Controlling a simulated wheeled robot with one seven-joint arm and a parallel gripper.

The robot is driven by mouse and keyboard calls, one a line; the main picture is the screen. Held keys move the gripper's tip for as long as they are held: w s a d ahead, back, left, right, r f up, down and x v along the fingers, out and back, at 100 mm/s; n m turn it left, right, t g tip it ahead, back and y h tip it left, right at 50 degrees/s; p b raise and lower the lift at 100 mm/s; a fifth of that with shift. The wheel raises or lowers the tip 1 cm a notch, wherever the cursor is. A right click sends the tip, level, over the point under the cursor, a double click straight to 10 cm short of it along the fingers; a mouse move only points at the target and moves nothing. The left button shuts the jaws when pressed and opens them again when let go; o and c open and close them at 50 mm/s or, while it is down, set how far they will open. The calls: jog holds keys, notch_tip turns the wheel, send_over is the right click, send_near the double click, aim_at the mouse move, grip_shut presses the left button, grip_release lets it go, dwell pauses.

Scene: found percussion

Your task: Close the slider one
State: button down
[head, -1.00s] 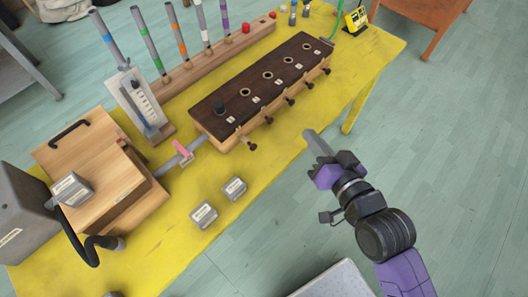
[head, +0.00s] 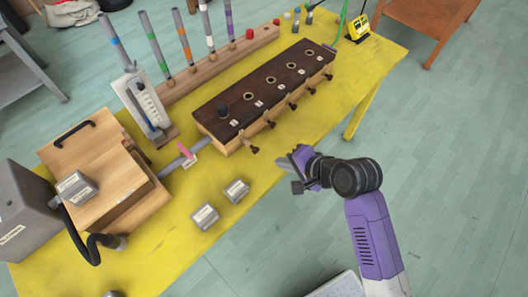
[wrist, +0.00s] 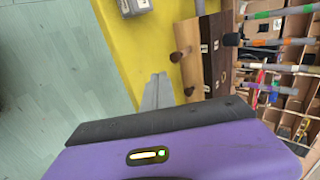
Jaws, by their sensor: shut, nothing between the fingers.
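The wooden box (head: 285,85) has a dark top with a row of round holes and several dark-knobbed sliders along its front side. The slider at the left end, which I take as slider one (head: 254,149), sticks out farther than the others. In the wrist view, this slider (wrist: 178,55) and a shorter one (wrist: 188,91) point out from the box (wrist: 200,58).
The yellow table (head: 165,225) holds two small grey blocks (head: 206,217) (head: 237,191), left of my gripper. A pink-handled piece (head: 185,154) lies left of the box. A rack of coloured tubes (head: 205,67) stands behind. The floor (head: 460,180) at right is clear.

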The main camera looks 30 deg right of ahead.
aim_at(255, 148)
jog(key=x, duration=0.5)
jog(key=shift+w+f, duration=0.1)
jog(key=shift+f, duration=0.05)
jog(key=w, duration=0.1)
jog(key=w+a, duration=0.1)
jog(key=w, duration=0.1)
jog(key=shift+f+p, duration=0.1)
jog(key=shift+p, duration=0.3)
jog(key=shift+w+a+f, duration=0.1)
jog(key=shift+w+a, duration=0.05)
jog(key=shift+w, duration=0.3)
jog(key=w, duration=0.1)
jog(key=w+a, duration=0.1)
jog(key=w, duration=0.1)
jog(key=shift+w, duration=0.15)
jog(key=shift+w+a, duration=0.1)
jog(key=shift+w, duration=0.05)
